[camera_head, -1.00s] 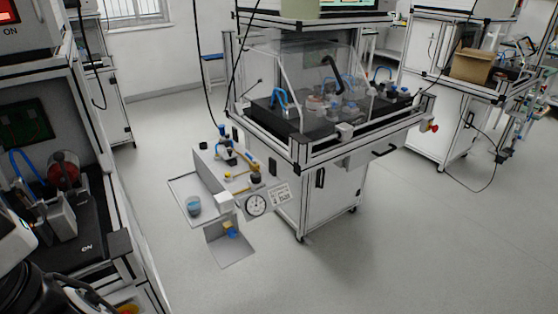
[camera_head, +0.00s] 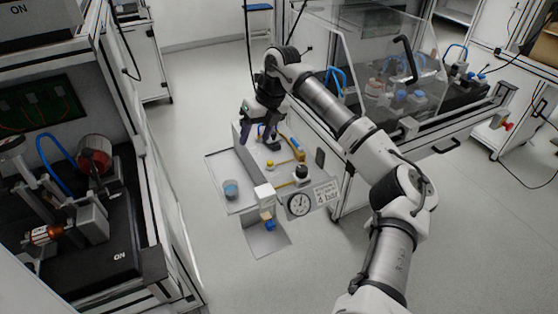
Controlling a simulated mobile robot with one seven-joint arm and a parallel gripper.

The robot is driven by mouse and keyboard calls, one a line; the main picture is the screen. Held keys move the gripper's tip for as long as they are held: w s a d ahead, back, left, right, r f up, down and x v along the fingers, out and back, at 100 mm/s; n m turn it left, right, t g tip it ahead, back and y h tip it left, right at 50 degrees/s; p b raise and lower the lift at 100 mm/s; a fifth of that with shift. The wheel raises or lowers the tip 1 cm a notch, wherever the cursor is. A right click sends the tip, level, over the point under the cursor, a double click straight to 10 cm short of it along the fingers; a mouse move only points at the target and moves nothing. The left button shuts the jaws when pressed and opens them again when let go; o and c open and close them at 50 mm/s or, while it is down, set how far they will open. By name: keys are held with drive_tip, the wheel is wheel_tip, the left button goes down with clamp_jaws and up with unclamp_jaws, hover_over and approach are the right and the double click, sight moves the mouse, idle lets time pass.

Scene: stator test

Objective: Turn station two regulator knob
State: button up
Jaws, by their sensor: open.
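A pneumatic unit (camera_head: 250,163) stands beside the middle workstation, with a round white gauge (camera_head: 299,204) and a label reading "4 bar" (camera_head: 326,194) on its front. A black knob-like part (camera_head: 301,172) sits on its top by the gauge, and a blue part (camera_head: 268,224) hangs below a white block. I cannot tell for sure which is the regulator knob. My gripper (camera_head: 258,137) is open, fingers pointing down, above the back left of the unit and apart from both parts. It hides some of the fittings behind it.
A grey side tray (camera_head: 216,166) carries a cup of blue stuff (camera_head: 231,189). The middle workstation, with a clear guard (camera_head: 372,60), lies close to the right of my arm. A left bench (camera_head: 150,225) holds a motor rig. Floor between left bench and unit is free.

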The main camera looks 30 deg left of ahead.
sight(302, 168)
drive_tip(key=w+d+m+t+h, duration=0.25)
drive_tip(key=w+d, duration=0.45)
drive_tip(key=d, duration=0.4)
drive_tip(key=shift+g+h, duration=0.35)
drive_tip(key=shift+g, duration=0.1)
drive_tip(key=f+p, duration=0.1)
drive_tip(key=f, duration=0.5)
drive_tip(key=f+p, duration=0.2)
drive_tip(key=f, duration=0.5)
drive_tip(key=shift+w+a+f, duration=0.1)
drive_tip(key=shift+a, duration=0.1)
drive_tip(key=c, duration=1)
